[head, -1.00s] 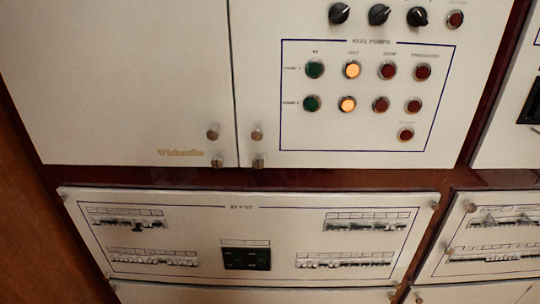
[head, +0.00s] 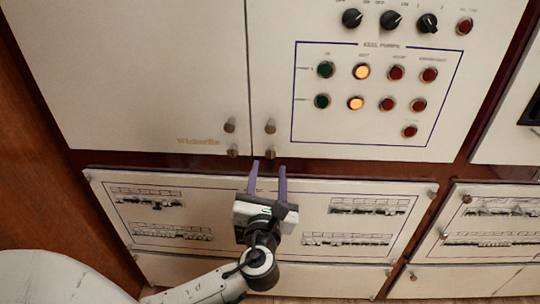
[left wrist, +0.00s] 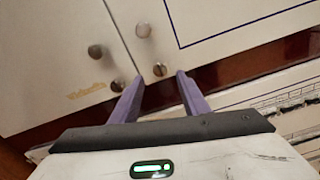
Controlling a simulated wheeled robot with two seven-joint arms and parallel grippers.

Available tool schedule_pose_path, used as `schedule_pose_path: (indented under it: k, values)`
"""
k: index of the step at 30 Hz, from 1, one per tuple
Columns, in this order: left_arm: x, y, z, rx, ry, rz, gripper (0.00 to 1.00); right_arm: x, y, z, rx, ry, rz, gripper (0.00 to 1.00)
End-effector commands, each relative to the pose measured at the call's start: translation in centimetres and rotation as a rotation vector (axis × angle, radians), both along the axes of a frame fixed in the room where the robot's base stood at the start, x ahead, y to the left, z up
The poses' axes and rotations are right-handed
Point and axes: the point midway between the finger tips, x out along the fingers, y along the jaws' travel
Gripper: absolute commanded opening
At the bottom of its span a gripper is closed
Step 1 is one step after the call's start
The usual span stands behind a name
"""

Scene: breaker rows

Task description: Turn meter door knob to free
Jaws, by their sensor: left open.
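Small round metal knobs sit in pairs at the bottom corners of two adjoining white doors. The left door has an upper knob (head: 230,126) and a lower knob (head: 233,150); the right door has an upper knob (head: 270,126) and a lower knob (head: 267,152). I cannot tell which is the meter door knob. My left gripper (head: 269,166) is open with purple fingers pointing up, its tips just below the right door's lower knob. In the left wrist view that lower knob (left wrist: 160,69) appears between the fingertips, not gripped. My right gripper is not in view.
A pump panel (head: 375,95) with lit and dark buttons is on the right door, with black rotary switches (head: 391,21) above. A breaker panel (head: 400,190) lies below, partly hidden by my arm. A dark red frame strip (head: 350,167) separates them.

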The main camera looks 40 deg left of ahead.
Motion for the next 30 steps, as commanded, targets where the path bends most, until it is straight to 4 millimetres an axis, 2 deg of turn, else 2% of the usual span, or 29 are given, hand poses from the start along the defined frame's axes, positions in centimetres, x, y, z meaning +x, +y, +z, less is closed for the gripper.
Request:
schedule_pose_path:
  k: [3,9,14,22,30]
  values:
    - [2.1,1.3,0.2,0.002,-0.002,0.001,0.42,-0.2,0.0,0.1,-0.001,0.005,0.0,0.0]
    - [4.5,2.8,0.0,-0.001,0.0,0.001,0.42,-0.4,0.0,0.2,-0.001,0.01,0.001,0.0]
    - [5.4,3.3,0.0,-0.004,0.0,0.0,0.42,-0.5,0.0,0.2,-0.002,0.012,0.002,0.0]
    - [5.5,3.4,-0.1,-0.004,0.0,-0.001,0.42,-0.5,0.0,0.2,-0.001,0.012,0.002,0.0]
    - [5.5,3.4,-0.1,-0.004,0.0,-0.001,0.0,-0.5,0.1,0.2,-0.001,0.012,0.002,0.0]
